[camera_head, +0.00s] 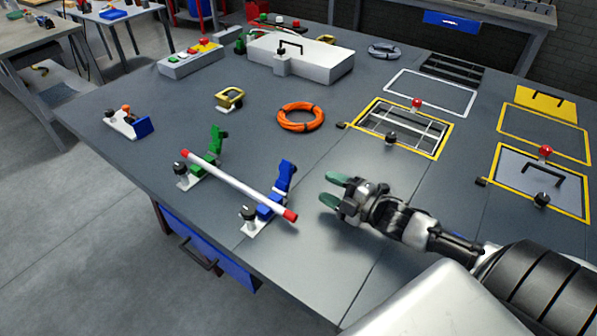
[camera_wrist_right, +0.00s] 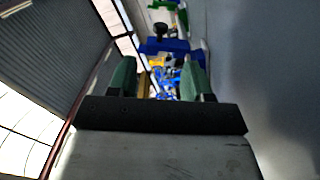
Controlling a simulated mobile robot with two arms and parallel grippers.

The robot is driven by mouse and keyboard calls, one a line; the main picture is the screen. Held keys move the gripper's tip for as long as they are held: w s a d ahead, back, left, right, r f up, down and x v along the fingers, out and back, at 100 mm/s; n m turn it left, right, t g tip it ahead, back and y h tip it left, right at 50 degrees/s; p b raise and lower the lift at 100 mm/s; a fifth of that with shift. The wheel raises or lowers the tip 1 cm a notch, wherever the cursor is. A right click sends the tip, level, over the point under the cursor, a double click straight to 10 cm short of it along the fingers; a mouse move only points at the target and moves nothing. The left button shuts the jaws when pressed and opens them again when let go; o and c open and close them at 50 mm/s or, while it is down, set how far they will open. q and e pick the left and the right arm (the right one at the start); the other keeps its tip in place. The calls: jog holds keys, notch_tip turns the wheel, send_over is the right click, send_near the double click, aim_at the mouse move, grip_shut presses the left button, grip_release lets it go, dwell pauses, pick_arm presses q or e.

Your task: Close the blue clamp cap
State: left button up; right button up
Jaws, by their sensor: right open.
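The blue clamp (camera_head: 268,210) stands on the table's front part on a white foot with a black knob (camera_head: 248,212). Its blue cap (camera_head: 286,175) stands raised and tilted up, open. A white rod (camera_head: 238,184) with red ends lies across the blue clamp and the green clamp (camera_head: 211,146), whose cap is also raised. My right gripper (camera_head: 330,189) is open and empty, to the right of the blue cap and apart from it. In the right wrist view the blue clamp (camera_wrist_right: 170,47) shows beyond the green fingertips (camera_wrist_right: 158,62). My left gripper is not in view.
An orange cable coil (camera_head: 301,117) lies behind the clamps. A yellow-framed grille (camera_head: 402,128) and a yellow-framed panel with a black handle (camera_head: 542,178) are on the right. Bare tabletop lies between the gripper and the blue clamp.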

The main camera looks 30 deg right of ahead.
aim_at(296, 171)
jog(key=p+x, duration=0.1)
jog(key=x, duration=0.8)
jog(key=shift+w+f, duration=0.1)
jog(key=shift+w, duration=0.3)
grip_shut()
